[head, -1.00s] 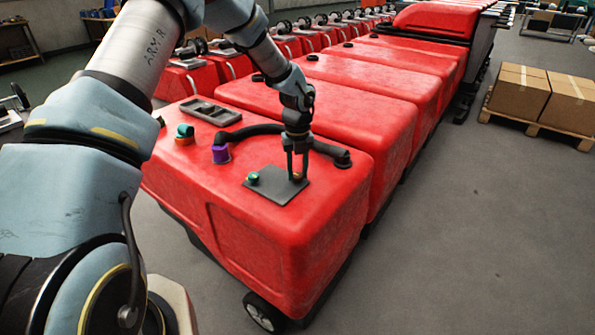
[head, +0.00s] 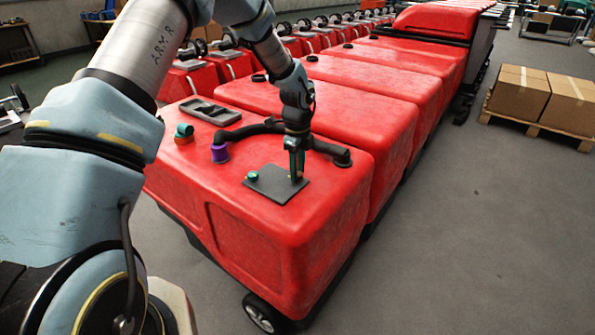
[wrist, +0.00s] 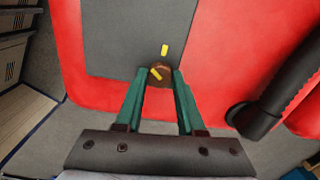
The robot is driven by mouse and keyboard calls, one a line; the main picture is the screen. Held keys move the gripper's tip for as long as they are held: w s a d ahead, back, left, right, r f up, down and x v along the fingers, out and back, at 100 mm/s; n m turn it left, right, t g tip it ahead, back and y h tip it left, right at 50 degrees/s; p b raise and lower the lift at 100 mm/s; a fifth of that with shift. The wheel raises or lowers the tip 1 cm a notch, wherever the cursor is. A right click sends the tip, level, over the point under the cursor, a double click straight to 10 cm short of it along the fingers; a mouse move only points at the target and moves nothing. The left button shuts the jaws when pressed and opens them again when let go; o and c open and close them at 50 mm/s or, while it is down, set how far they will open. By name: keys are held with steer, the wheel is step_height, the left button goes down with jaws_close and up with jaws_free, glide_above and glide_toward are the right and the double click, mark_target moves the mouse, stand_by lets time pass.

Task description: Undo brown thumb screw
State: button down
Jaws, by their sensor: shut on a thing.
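The brown thumb screw (wrist: 161,73) sits at the edge of a dark grey plate (wrist: 125,38) in the wrist view. A yellow mark on its head lies at a slant. Another yellow mark (wrist: 164,50) is on the plate just above it. My gripper (wrist: 159,75) has its green fingers on both sides of the screw head, shut on it. In the head view, my gripper (head: 297,179) reaches down to the right edge of the plate (head: 270,188). There the fingers mostly hide the screw.
A green-topped knob (head: 252,175) sits at the plate's left corner. A black hose (head: 245,132) arches behind my gripper, from a purple collar (head: 220,153) to a dark fitting (head: 343,159). A teal cap (head: 184,131) is farther left on the red tank (head: 255,235).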

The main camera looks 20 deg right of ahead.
steer(key=n+b, duration=0.1)
steer(key=n, duration=0.4)
steer(key=shift+f+n, duration=0.1)
steer(key=shift+n, duration=0.2)
steer(key=n+b, duration=0.1)
steer(key=n, duration=1)
steer(key=shift+a+n+b, duration=0.1)
steer(key=shift+n+b, duration=0.3)
steer(key=n, duration=0.5)
steer(key=shift+s+f, duration=0.1)
steer(key=shift+n, duration=0.4)
steer(key=c, duration=0.8)
jaws_free()
steer(key=shift+c, duration=0.2)
steer(key=o, duration=0.3)
steer(key=shift+o, duration=0.2)
